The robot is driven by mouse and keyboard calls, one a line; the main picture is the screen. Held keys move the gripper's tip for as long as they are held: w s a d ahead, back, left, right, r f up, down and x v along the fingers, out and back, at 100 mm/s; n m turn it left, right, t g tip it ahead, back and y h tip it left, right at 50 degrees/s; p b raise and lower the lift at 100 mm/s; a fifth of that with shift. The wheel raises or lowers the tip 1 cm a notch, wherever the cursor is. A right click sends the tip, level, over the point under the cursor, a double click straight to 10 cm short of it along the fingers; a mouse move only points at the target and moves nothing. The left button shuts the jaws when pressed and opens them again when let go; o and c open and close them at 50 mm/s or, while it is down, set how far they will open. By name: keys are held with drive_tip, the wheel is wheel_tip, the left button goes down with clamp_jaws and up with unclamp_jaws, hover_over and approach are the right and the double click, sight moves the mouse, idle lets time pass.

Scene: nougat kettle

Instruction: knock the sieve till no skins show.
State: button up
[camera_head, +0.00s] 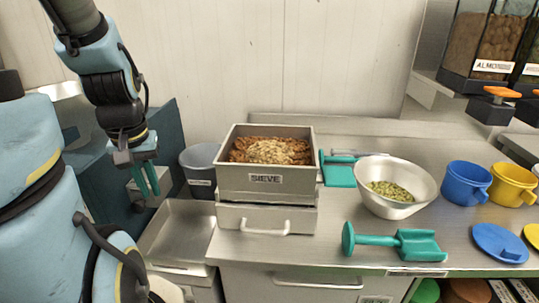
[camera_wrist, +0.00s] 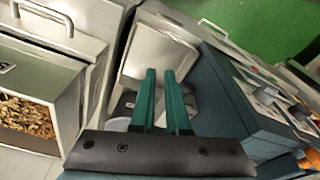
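The sieve (camera_head: 265,180) is a grey metal box labelled SIEVE, sitting on a drawer-like metal unit with a handle (camera_head: 268,222). In it lies a heap of pale nut pieces (camera_head: 270,151) with reddish-brown skins showing around and among them. The sieve's corner with brown and pale bits also shows at the left of the wrist view (camera_wrist: 55,85). My gripper (camera_head: 146,182) hangs to the left of the sieve, clear of it, pointing down. Its two green fingers (camera_wrist: 160,72) stand a little apart with nothing between them.
A grey bin (camera_head: 200,160) stands left of the sieve, with an empty metal tray (camera_head: 178,235) below. Right of the sieve are a teal scoop (camera_head: 410,244), a bowl of green nuts (camera_head: 395,210), and blue and yellow cups (camera_head: 467,183). Clear hoppers (camera_head: 485,45) stand at the far right.

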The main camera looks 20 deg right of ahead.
clamp_jaws()
idle(0.8)
drive_tip(key=w+d+r+m+t+y+b, duration=0.1)
drive_tip(key=w+d+r+m+y+b, duration=0.25)
drive_tip(key=w+d, duration=1.2)
drive_tip(key=w+d+r+m+t, duration=0.1)
drive_tip(key=d+r+t, duration=0.1)
drive_tip(key=d+r, duration=0.3)
drive_tip(key=w+d+r+m+t, duration=0.1)
drive_tip(key=d+r, duration=0.4)
drive_tip(key=d, duration=0.9)
drive_tip(key=shift+w+d+r+m+t+h+b, duration=0.15)
drive_tip(key=shift+w+d+m+t+h+b, duration=0.2)
drive_tip(key=shift+w+t, duration=0.3)
